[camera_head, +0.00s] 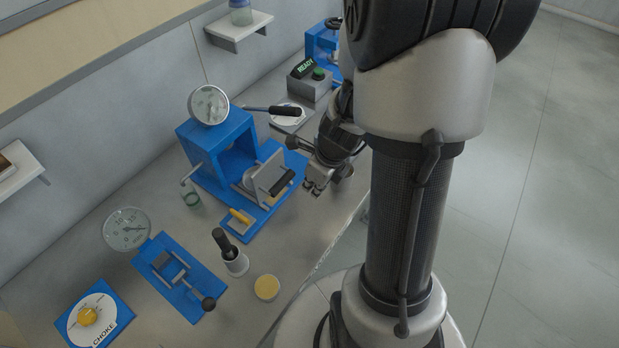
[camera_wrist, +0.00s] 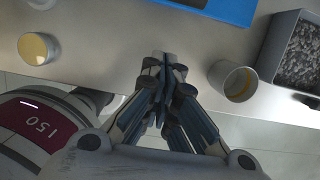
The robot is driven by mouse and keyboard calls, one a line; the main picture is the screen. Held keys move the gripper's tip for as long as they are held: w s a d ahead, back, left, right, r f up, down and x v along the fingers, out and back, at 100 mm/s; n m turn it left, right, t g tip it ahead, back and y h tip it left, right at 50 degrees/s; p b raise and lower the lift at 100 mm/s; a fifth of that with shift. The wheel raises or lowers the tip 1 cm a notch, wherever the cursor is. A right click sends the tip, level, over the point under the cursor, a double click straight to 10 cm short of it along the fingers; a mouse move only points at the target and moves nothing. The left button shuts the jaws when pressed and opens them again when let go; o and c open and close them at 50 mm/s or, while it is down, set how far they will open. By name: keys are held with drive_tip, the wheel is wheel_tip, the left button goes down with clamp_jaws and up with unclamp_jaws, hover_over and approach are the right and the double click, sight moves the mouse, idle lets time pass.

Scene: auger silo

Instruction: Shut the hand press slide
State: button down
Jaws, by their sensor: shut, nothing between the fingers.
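The hand press is a blue box-shaped frame (camera_head: 188,135) with a round gauge on top and a black-handled lever, in the head view. Its slide (camera_head: 262,175), a pale upright plate with a black bar handle (camera_head: 283,182), stands out from the frame's open front over the blue base. My gripper (camera_head: 314,188) is to the right of the slide handle, apart from it, near the bench's front edge. In the wrist view my gripper (camera_wrist: 164,62) is shut and empty, with its fingertips together. A blue base edge (camera_wrist: 225,8) shows beyond it; the slide is not clear there.
A metal cup (camera_wrist: 233,80) and a bin of dark grains (camera_wrist: 300,50) stand right of my gripper in the wrist view. A yellow-topped round container (camera_head: 266,288), a black-handled tool in a cup (camera_head: 232,256) and a blue lever fixture (camera_head: 180,278) occupy the near bench.

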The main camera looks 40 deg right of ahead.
drive_tip(key=b+x, duration=0.3)
drive_tip(key=x, duration=0.3)
drive_tip(key=shift+f, duration=0.15)
drive_tip(key=w, duration=0.1)
drive_tip(key=w+a+r+p, duration=0.1)
drive_tip(key=w, duration=0.1)
drive_tip(key=shift+w+a+r, duration=0.2)
drive_tip(key=shift+w+r, duration=0.05)
drive_tip(key=shift+w, duration=0.15)
